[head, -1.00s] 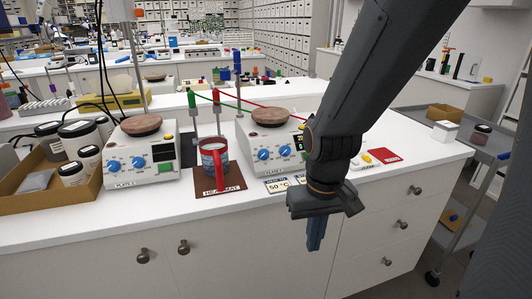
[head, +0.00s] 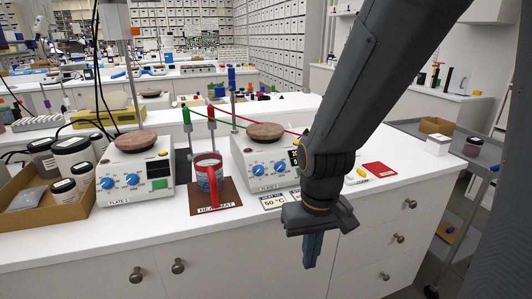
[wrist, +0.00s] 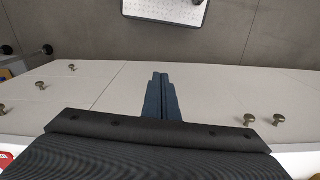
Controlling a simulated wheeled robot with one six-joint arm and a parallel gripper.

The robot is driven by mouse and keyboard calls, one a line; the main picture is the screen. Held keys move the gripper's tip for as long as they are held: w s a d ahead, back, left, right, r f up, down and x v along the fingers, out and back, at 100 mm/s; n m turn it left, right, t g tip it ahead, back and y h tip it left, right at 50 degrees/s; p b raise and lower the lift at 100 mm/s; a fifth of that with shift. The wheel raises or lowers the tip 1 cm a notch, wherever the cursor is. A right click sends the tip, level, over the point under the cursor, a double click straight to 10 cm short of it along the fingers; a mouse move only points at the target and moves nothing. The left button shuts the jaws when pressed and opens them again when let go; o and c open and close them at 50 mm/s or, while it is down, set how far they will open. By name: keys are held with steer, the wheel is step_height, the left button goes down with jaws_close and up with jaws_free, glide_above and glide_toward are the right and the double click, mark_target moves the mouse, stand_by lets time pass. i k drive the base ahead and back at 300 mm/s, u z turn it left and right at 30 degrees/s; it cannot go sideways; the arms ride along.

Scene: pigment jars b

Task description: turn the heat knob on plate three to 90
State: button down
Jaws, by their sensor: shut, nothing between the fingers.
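Two white hot plates with round brown tops stand on the bench in the head view, a left one (head: 142,193) and a right one (head: 241,167). Each has two blue knobs on its front, such as the right unit's left knob (head: 258,170) and right knob (head: 281,167). My arm partly hides the right unit's display. My gripper (head: 310,262) is shut and empty, pointing down in front of the drawers, below and right of the right unit. In the wrist view my gripper (wrist: 160,78) also shows closed fingers.
A mug with a red handle (head: 214,186) stands on a brown mat (head: 233,199) between the hot plates. Cards (head: 273,202) lie at the bench edge near my arm. A cardboard tray (head: 75,212) of jars sits left. Drawer knobs (head: 178,266) stick out in front.

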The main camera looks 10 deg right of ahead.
mark_target(258, 171)
steer(key=u, duration=1.9)
steer(key=k, duration=1.05)
steer(key=z, duration=1.65)
steer(key=i, duration=0.5)
steer(key=u, duration=0.05)
